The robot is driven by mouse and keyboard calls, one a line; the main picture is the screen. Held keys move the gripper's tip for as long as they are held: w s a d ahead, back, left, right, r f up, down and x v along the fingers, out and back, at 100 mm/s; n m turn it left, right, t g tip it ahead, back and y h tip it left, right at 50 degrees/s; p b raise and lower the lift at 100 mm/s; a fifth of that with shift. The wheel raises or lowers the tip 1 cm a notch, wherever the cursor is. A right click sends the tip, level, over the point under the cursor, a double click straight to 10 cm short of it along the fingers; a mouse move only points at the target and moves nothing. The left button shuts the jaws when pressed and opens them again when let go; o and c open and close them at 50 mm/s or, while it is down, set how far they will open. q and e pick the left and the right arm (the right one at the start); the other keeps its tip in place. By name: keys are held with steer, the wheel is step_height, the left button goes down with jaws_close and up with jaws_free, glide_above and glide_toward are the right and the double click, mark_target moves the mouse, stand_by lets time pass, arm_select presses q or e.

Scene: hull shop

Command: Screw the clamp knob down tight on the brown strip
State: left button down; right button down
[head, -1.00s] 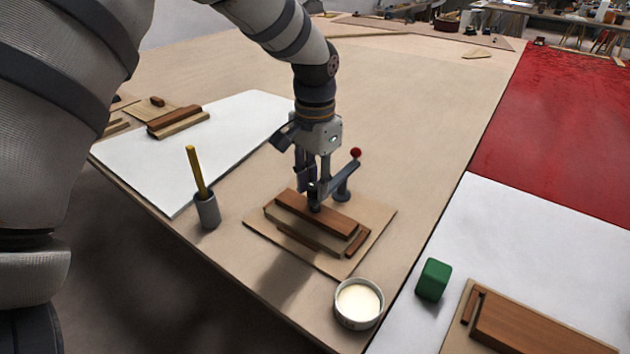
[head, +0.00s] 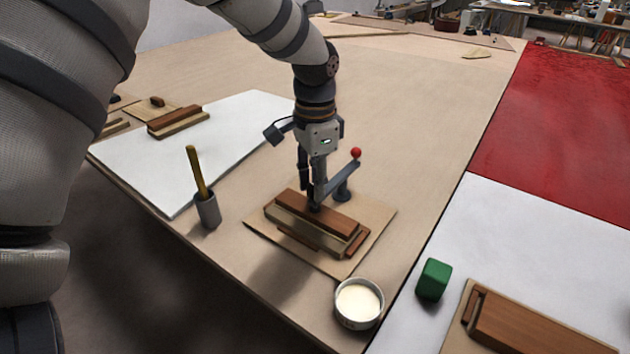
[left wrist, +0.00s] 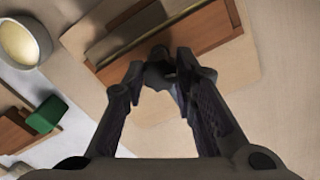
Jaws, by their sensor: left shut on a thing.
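The brown strip (head: 335,219) lies on top of paler wood pieces on a thin wooden board (head: 262,228). A grey clamp (head: 341,178) with a red ball on its arm's end stands at the strip's far side, its foot pressed onto the strip. My left gripper (head: 315,192) points down over the strip and is shut on the clamp knob, which the fingers mostly hide in the head view. In the left wrist view, the dark knob (left wrist: 160,73) sits between the fingertips, with the brown strip (left wrist: 205,28) just beyond. My right gripper is not in view.
A grey cup with a yellow-handled tool (head: 207,210) stands left of the board. A round tub of cream paste (head: 359,303) stands near the front, a green block (head: 434,279) right of it. Another wood assembly (head: 530,325) lies at lower right. The table behind the clamp is clear.

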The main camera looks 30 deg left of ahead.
arm_select(q)
steer(key=shift+f, duration=0.1)
steer(key=c, duration=1.3)
jaws_free()
step_height(320, 180, up, 12)
